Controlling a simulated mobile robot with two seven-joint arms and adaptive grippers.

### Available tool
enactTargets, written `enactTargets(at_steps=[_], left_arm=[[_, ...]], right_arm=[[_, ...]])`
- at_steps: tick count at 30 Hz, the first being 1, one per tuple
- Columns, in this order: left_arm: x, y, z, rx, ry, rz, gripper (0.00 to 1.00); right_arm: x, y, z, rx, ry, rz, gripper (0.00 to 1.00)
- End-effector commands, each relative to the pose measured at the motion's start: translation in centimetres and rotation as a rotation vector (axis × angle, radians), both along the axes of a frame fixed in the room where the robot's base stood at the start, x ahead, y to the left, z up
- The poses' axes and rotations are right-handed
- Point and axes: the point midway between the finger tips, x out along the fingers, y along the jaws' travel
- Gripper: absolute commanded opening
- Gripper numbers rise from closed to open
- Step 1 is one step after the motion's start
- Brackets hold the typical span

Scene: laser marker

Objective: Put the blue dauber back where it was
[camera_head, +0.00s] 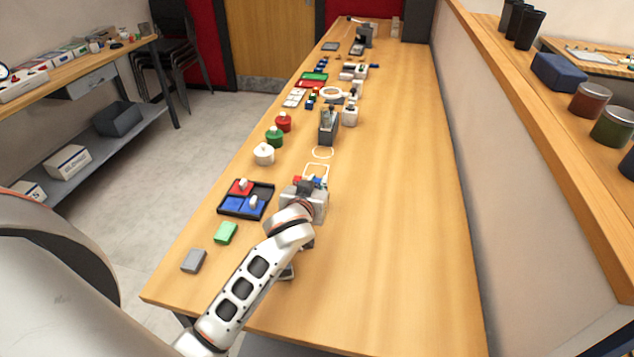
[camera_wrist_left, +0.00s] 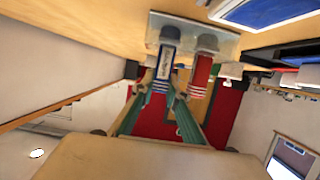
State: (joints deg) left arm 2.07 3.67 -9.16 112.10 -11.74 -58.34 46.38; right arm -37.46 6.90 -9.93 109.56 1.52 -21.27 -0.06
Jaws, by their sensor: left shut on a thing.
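My left gripper (camera_head: 314,184) is over the table in the middle of the head view, largely hidden by its own wrist. In the left wrist view its greenish fingers (camera_wrist_left: 166,100) are shut on the blue dauber (camera_wrist_left: 164,65), which has a grey rounded end and striped bands. A red dauber (camera_wrist_left: 200,75) of the same shape is close beside it. Both grey ends lie against or near a pale plate (camera_wrist_left: 228,43); contact cannot be told. In the head view only small bits of red and blue show at the fingers. My right gripper is not in view.
A black tray (camera_head: 222,212) with red and blue blocks stands left of the gripper. Green (camera_head: 226,233) and grey (camera_head: 193,260) blocks lie nearer. White (camera_head: 264,154), green (camera_head: 275,138) and red (camera_head: 284,123) knobbed pots stand farther back. The table's right side is clear.

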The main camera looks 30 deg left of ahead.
Motion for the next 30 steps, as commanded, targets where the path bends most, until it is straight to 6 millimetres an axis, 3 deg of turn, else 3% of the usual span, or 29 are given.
enactTargets(at_steps=[10,11,12,24,30], left_arm=[[0.0,0.0,-0.3,-0.001,0.0,0.001,0.0],[0.0,0.0,-0.3,-0.001,0.0,0.001,0.17],[0.0,0.0,-0.3,0.0,0.0,0.001,0.21],[-0.1,-0.1,0.2,-0.001,-0.001,-0.001,0.21],[-3.0,-0.8,1.1,-0.004,0.0,0.0,0.21]], right_arm=[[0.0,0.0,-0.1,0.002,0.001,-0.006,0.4],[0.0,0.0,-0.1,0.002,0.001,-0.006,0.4],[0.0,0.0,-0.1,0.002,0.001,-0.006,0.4],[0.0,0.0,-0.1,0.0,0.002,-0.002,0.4],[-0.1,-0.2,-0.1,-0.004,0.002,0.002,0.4]])
